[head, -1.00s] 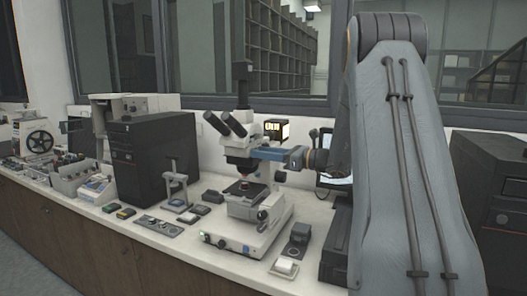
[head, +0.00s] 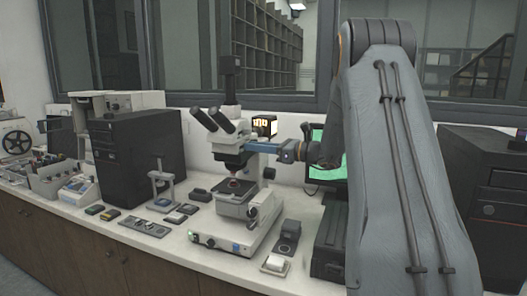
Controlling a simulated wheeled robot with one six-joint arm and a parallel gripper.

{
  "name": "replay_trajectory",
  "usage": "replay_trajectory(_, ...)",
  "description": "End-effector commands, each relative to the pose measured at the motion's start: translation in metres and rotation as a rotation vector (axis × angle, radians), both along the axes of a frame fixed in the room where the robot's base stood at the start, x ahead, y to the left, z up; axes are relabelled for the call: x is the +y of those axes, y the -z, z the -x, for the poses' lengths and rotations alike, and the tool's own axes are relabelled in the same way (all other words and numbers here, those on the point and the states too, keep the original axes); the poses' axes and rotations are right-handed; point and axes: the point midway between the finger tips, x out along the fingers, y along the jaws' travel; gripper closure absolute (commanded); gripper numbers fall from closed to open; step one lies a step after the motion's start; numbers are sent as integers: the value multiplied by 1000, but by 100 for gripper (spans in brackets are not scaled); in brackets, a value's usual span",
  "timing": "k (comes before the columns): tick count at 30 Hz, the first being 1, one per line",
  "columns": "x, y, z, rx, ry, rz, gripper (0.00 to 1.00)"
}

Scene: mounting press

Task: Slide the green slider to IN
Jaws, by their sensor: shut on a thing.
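A white microscope (head: 232,145) with dark eyepieces stands on the bench in the middle of the head view. My gripper (head: 254,148) reaches in from the right, at the right side of the microscope's head. It is shut, and its jaws are at the microscope's body. The thing between them is too small and covered to make out. No green slider can be picked out separately, and I cannot read an IN mark or tell the slider's position.
A monitor (head: 325,165) with a green screen stands behind my arm. A small lit box (head: 264,125) is behind the microscope. A black computer case (head: 135,158) and a small stand (head: 160,186) are to the left. A small dark device (head: 287,238) sits right of the microscope base.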

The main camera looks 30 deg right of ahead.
Motion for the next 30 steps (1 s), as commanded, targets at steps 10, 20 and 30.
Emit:
replay_trajectory(10,3,-1,-6,-1,-4,1,100)
replay_trajectory(20,5,-1,-5,0,-8,0,67)
replay_trajectory(30,-16,1,15,-1,-5,1,67)
